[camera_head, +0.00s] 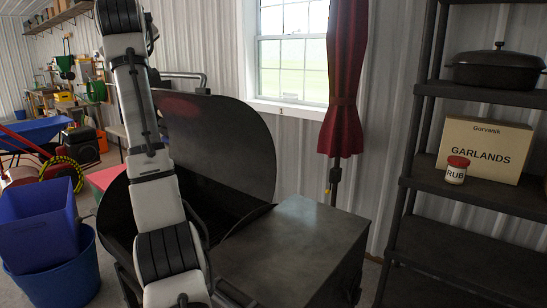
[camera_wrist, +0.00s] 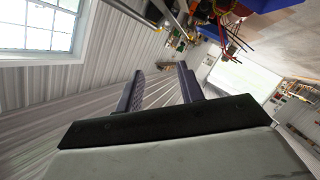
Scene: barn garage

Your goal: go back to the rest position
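My gripper (camera_wrist: 160,80) shows in the wrist view with its two dark fingers apart and nothing between them. The wrist view is tilted, with the wall and window behind the fingers. In the head view my white and black arm rises from the bottom up past the top edge, in front of the smoker grill (camera_head: 215,140). My gripper itself cannot be made out in the head view. The grill's lid stands up, and its dark flat side surface (camera_head: 295,250) is bare.
A dark shelf rack (camera_head: 477,190) at the right holds a black pot (camera_head: 495,70), a GARLANDS box (camera_head: 500,135) and a RUB jar (camera_head: 455,174). A red curtain (camera_head: 343,90) hangs by the window (camera_head: 291,55). Blue bins (camera_head: 40,225) stand at the left.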

